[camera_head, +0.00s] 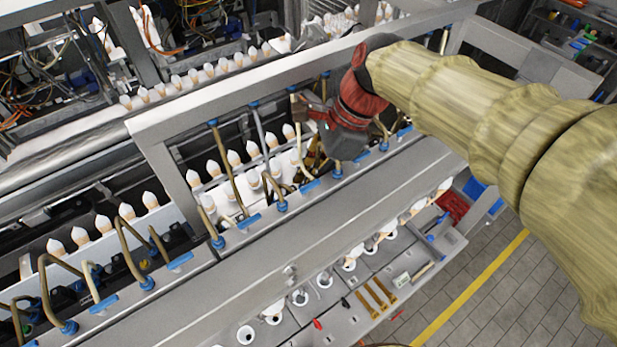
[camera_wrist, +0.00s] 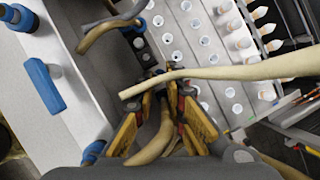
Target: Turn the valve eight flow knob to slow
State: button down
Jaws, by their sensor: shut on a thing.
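Blue flow knobs with tan bent tubes line the grey metal rail; one knob (camera_head: 249,221) shows left of my gripper (camera_head: 312,140) in the head view. I cannot read any valve number or slow mark, so I cannot tell which knob is valve eight. In the wrist view, my gripper (camera_wrist: 164,92) has its yellow fingers close around a tan curved tube (camera_wrist: 158,135). A pale tube (camera_wrist: 240,72) crosses in front of the fingertips. A blue knob (camera_wrist: 43,87) lies to the left, apart from the fingers. What lies just beyond the fingertips is hidden.
Rows of white cones (camera_head: 233,158) stand behind the rail. A grey frame bar (camera_head: 220,98) runs above, close to my wrist. Several tubes crowd both sides of my gripper. A tray with white cups (camera_head: 300,298) lies in front, with tiled floor (camera_head: 480,300) beyond.

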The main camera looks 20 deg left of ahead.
jog(key=c, duration=1.8)
grip_release()
jog(key=shift+f, duration=0.1)
jog(key=shift+w+r, duration=0.15)
jog(key=shift+r, duration=0.3)
jog(key=v, duration=0.7)
jog(key=shift+d+r, duration=0.1)
